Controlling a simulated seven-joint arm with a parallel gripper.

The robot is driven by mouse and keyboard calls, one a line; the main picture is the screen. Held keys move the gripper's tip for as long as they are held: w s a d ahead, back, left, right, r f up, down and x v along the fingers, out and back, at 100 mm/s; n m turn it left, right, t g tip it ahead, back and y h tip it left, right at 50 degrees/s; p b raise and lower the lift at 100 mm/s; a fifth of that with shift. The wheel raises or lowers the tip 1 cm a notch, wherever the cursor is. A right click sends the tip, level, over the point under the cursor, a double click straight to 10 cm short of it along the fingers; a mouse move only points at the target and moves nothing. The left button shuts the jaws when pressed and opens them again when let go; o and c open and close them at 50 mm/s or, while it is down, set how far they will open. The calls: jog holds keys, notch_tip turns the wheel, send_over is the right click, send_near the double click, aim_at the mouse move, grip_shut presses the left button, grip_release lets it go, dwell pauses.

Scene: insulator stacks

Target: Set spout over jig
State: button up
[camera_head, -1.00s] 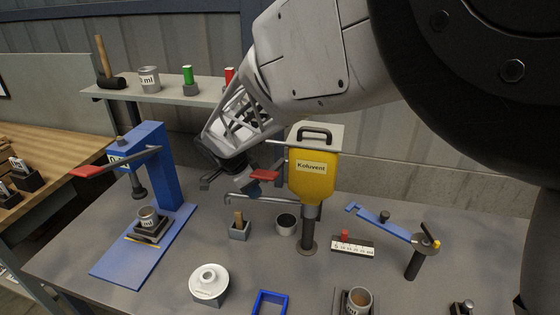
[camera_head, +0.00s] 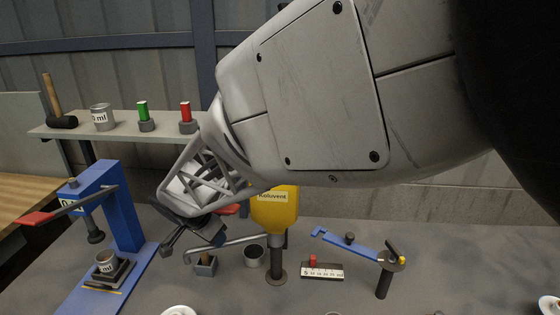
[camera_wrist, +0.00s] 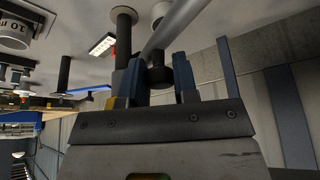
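The spout is a thin grey pipe (camera_head: 232,243) reaching left from the yellow Koluvent dispenser (camera_head: 275,210), with a bent-down end. My gripper (camera_head: 193,238) is over its left end in the head view. In the wrist view my gripper (camera_wrist: 158,82) has its two blue fingers apart, and the pipe (camera_wrist: 182,22) runs down between them; I see no clear grip on it. A dark round piece (camera_wrist: 160,70) shows in the gap. Whether this is the task's jig, I cannot tell.
The shelf (camera_head: 90,132) is behind.

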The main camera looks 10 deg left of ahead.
jog(key=o, duration=0.4)
jog(key=shift+r, duration=0.1)
jog(key=v, duration=0.7)
jog(key=shift+s+r, duration=0.15)
jog(key=shift+r, duration=0.1)
